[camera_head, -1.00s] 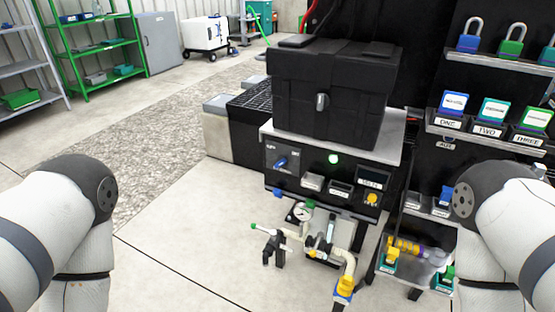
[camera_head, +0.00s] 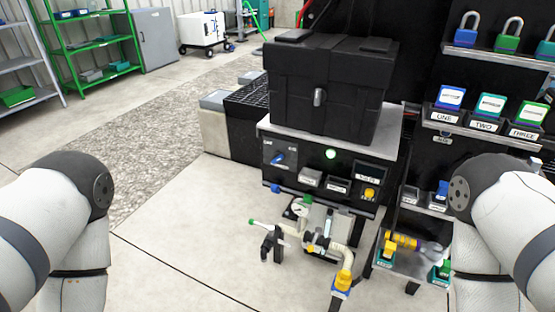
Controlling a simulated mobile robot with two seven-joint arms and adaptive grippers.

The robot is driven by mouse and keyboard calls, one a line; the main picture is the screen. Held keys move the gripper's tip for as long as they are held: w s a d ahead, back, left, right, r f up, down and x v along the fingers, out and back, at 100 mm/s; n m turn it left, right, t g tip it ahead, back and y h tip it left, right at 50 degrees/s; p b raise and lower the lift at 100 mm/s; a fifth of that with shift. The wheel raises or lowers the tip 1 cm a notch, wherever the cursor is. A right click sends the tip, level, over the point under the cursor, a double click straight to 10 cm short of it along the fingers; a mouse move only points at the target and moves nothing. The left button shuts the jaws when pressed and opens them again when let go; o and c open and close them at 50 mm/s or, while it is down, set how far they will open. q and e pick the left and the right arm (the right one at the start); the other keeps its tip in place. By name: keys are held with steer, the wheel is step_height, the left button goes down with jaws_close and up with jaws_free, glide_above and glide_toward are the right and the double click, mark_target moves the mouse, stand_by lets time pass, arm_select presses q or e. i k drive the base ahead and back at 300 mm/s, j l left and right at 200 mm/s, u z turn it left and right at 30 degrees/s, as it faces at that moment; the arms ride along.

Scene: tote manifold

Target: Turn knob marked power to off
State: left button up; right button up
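A blue knob (camera_head: 278,157) sits on the left part of a black control panel (camera_head: 312,160). Small labels are above it, too small to read surely, and its setting cannot be told. A lit green lamp (camera_head: 330,154) is right of the knob, and a yellow button (camera_head: 369,193) is at the panel's right. Both my arms show at the lower left and lower right. Neither gripper is in view, and both visible arm parts are well apart from the panel.
A black tote (camera_head: 328,92) stands on the grey top above the panel. Pipes with a gauge (camera_head: 301,207) and valves stand below it. Padlocks and labelled bins (camera_head: 485,124) fill shelves at right. The floor (camera_head: 180,240) at front left is clear.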

mark_target(279, 157)
steer(key=i+j+z, duration=0.25)
steer(key=z, duration=0.15)
steer(key=i+j+z, duration=0.35)
steer(key=k, duration=0.05)
